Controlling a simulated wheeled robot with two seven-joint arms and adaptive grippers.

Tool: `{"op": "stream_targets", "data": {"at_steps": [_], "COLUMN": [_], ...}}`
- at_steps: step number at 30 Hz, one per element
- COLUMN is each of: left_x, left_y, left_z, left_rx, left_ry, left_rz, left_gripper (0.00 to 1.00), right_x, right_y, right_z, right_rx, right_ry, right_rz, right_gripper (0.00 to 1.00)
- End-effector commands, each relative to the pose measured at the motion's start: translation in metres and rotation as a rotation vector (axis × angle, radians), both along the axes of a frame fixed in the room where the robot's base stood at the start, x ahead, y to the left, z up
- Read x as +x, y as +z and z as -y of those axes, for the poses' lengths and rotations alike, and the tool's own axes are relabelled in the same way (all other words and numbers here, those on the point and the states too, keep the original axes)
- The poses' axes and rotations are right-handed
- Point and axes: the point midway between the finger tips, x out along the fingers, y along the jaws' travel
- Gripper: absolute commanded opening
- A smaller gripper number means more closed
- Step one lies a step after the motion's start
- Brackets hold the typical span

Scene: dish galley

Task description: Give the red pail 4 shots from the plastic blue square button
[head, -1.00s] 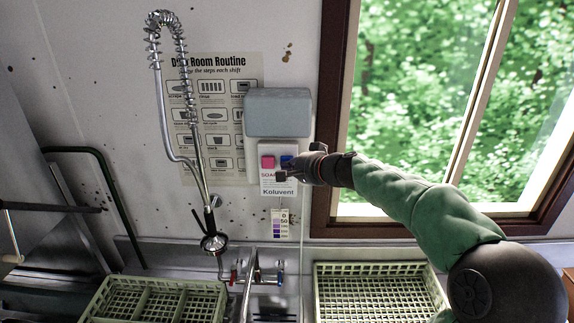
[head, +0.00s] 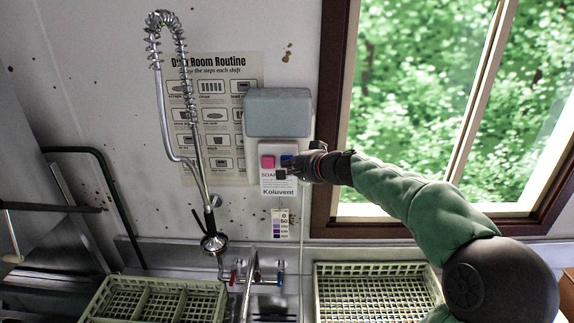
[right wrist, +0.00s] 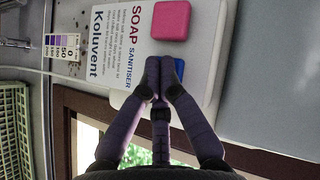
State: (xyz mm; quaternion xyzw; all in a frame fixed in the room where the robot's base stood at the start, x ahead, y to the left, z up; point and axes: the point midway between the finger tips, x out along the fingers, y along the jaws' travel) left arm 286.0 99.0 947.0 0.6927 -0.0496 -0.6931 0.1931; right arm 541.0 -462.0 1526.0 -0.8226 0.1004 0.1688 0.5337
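The soap dispenser (head: 266,149) hangs on the wall, with a pink-red square button (head: 267,162) and a blue square button (head: 286,158) side by side. My right gripper (head: 287,170) is in front of the blue button, which it partly covers. In the right wrist view the fingertips (right wrist: 160,80) are together and empty, overlapping the edge of the blue button (right wrist: 179,70). I cannot tell whether they touch it. The pink-red button (right wrist: 171,20) is clear of the fingers. No red pail shows in either view. My left gripper is not in view.
A sprayer hose and tap (head: 162,100) stand left of the dispenser. Two green dish racks, left (head: 150,283) and right (head: 372,268), lie below. A window frame (head: 325,190) is close on the right, behind my right arm. A strip label (head: 280,224) hangs under the dispenser.

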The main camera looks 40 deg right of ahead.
Motion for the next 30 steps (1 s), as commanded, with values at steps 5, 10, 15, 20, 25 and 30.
{"op": "stream_targets", "data": {"at_steps": [5, 10, 15, 20, 25, 30], "left_x": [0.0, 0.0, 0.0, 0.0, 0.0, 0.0], "left_y": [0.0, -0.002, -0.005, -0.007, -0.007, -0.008], "left_z": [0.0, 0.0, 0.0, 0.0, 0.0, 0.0], "left_rx": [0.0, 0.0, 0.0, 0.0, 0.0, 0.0], "left_ry": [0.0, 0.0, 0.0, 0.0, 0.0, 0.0], "left_rz": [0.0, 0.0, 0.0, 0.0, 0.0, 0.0], "left_gripper": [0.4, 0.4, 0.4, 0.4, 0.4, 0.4], "right_x": [0.0, -0.004, -0.011, -0.017, -0.018, -0.018], "right_y": [0.002, 0.002, 0.001, 0.001, 0.001, 0.0], "right_z": [0.001, -0.003, -0.008, -0.013, -0.014, -0.014], "right_rx": [-0.002, -0.001, -0.001, -0.003, -0.001, -0.001], "right_ry": [-0.003, -0.003, -0.003, -0.001, -0.001, -0.001], "right_rz": [0.003, 0.004, 0.003, 0.002, 0.002, 0.002], "right_gripper": [0.0, 0.0, 0.0, 0.0, 0.0, 0.0]}}
